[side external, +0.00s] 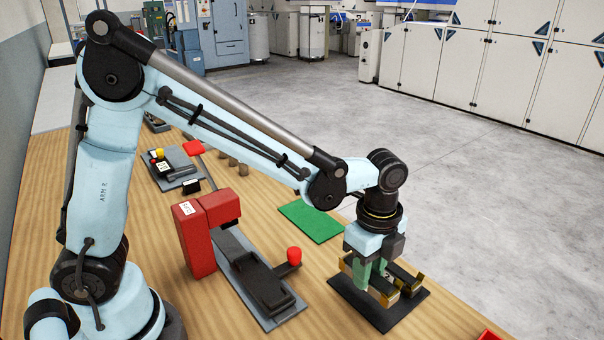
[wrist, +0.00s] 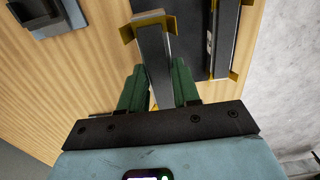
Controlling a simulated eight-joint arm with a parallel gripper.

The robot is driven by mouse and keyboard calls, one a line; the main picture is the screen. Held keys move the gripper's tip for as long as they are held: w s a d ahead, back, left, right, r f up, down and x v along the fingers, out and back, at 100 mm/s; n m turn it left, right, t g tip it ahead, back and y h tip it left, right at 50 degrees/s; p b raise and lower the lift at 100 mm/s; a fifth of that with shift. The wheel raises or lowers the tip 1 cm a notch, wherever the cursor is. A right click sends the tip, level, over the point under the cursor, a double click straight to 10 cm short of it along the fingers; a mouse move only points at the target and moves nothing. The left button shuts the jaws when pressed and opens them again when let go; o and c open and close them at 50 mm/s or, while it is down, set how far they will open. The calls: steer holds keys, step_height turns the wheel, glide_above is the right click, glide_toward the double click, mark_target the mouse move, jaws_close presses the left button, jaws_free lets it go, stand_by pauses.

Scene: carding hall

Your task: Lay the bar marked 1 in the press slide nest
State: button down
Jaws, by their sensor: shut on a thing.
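My gripper (side external: 376,286) points down over a dark rack plate (side external: 404,312) near the table's right edge. In the wrist view its green fingers (wrist: 158,85) are shut on a grey bar (wrist: 153,52), one on each side. The bar's far end sits at a yellow bracket (wrist: 128,33); I cannot tell whether it is lifted. No number shows on it. A second, darker bar (wrist: 227,35) lies beside it between yellow brackets, with a small white label. The red press (side external: 198,240) stands left, its dark slide (side external: 262,284) running out in front; nothing bright lies on it.
A red knob (side external: 294,256) sticks up beside the slide, between press and rack. A green mat (side external: 312,220) lies behind. A grey fixture with a yellow knob (side external: 160,153) is farther back.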

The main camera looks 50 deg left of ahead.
steer(key=s+d+r, duration=0.6)
steer(key=s, duration=0.2)
steer(key=s+a+r, duration=0.3)
steer(key=s+a, duration=0.2)
steer(key=s, duration=0.1)
glide_above(261, 280)
step_height(261, 280, down, 8)
steer(key=shift+r, duration=0.15)
steer(key=shift+f, duration=1.95)
steer(key=shift+f, duration=0.1)
steer(key=c, duration=0.8)
jaws_free()
